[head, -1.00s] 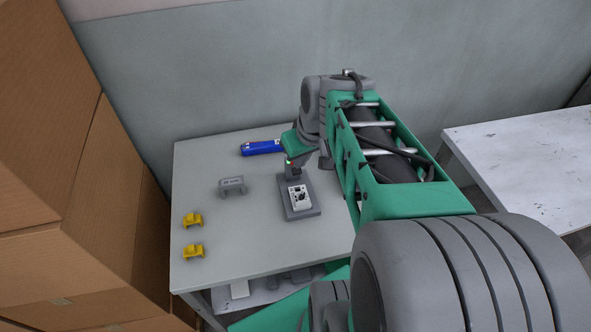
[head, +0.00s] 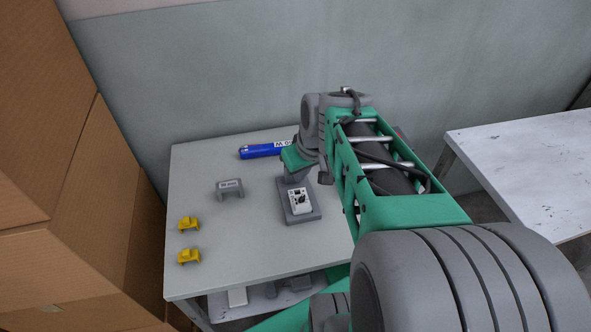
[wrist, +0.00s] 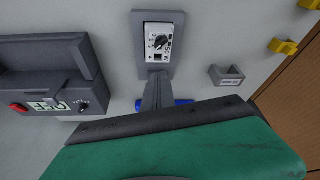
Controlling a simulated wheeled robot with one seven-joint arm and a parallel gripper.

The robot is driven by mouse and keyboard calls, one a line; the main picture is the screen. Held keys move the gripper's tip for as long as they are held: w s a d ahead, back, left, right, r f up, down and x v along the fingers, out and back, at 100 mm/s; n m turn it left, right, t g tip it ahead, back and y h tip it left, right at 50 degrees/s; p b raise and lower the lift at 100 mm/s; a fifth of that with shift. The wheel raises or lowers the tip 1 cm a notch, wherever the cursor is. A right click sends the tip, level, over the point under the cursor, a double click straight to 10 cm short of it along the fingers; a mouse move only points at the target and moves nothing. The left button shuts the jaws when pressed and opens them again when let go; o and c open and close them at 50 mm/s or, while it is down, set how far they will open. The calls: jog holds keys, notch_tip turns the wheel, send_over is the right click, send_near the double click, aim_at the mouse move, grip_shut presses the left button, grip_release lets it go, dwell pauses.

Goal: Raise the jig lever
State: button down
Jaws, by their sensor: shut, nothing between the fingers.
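A grey plate (head: 312,215) on the table carries a white block (head: 299,201) with a black knob; both show in the wrist view, the plate (wrist: 139,45) around the block (wrist: 157,44). I cannot make out a clear lever on it. A grey box (wrist: 40,70) with a raised back, a red button and a small black control stands at the left in the wrist view; my arm hides it in the head view. My gripper (wrist: 158,90) shows as a narrow grey shape beside the plate, its fingers together and empty. Whether it touches anything is unclear.
A blue tool (head: 262,151) lies at the table's back. A grey bracket (head: 230,187) and two yellow brackets (head: 188,223) (head: 188,257) lie to the left on the table (head: 215,265). Cardboard boxes (head: 60,200) stand left. A white table (head: 520,150) stands right.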

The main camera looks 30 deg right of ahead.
jog(key=shift+w+d+f, duration=0.1)
jog(key=shift+w+f, duration=0.25)
jog(key=shift+w, duration=0.35)
dwell(0.8)
jog(key=shift+s, duration=0.55)
jog(key=shift+r, duration=0.1)
jog(key=shift+w+r+p, duration=0.6)
jog(key=shift+r+p, duration=0.15)
jog(key=shift+r, duration=0.05)
notch_tip(320, 180, up, 6)
jog(key=p, duration=0.3)
jog(key=shift+s+f+p, duration=0.1)
jog(key=shift+f+p, duration=0.05)
jog(key=shift+p, duration=0.15)
